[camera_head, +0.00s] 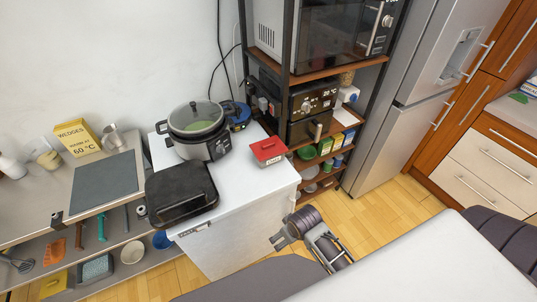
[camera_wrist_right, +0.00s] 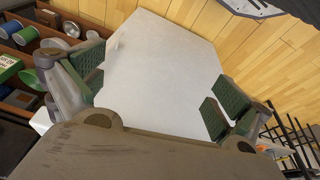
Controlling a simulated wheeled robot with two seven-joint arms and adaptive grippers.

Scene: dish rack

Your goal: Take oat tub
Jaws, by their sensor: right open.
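The tub is not recognisable in that view. My left gripper is not in view.
A lidded cooker (camera_head: 200,130) stands behind left of the tub, and a black appliance (camera_head: 182,193) at the cabinet's front left. A shelf rack (camera_head: 325,72) with a microwave and several containers rises at the right.

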